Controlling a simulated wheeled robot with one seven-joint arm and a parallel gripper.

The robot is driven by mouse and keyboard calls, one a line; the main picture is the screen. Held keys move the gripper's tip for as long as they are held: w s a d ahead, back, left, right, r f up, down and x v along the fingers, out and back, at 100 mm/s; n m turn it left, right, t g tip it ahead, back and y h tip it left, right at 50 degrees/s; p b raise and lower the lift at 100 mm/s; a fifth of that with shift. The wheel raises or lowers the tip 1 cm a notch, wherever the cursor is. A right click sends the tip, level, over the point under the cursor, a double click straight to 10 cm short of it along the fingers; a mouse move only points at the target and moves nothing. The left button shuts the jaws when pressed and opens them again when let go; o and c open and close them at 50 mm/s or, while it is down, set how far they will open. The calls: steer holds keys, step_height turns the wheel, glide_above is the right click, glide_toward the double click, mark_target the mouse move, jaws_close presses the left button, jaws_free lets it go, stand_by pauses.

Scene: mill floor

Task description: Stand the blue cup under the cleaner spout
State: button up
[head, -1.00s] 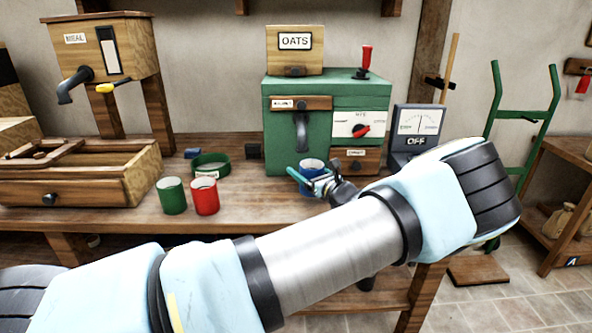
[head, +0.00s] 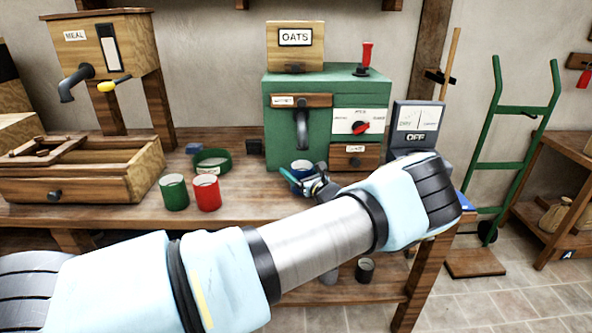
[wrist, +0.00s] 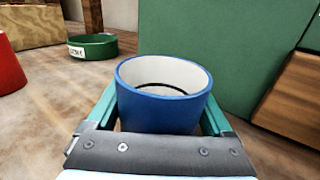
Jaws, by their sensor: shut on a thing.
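The blue cup (head: 300,167) is upright, with a white inside that looks empty. It also shows large in the wrist view (wrist: 158,108). My gripper (head: 303,180) is shut on it, one teal finger on each side. The dark spout (head: 302,128) hangs from the front of the green machine (head: 283,121). In the head view the cup appears just below the spout's lower end; I cannot tell whether it is directly under or in front. The cup's base is hidden, so contact with the bench is unclear.
A green cup (head: 174,193) and a red cup (head: 206,193) stand to the left on the bench (head: 240,208). A green ring-shaped container (head: 212,161) is behind them.

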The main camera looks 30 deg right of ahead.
steer(key=o, duration=1.3)
steer(key=shift+o, duration=0.2)
steer(key=shift+r, duration=0.15)
steer(key=s+b, duration=0.1)
steer(key=s, duration=0.3)
steer(key=s+d, duration=0.1)
steer(key=s, duration=0.3)
steer(key=s+b, duration=0.1)
steer(key=s, duration=0.3)
steer(key=shift+d+b, duration=0.2)
steer(key=shift+b, duration=0.15)
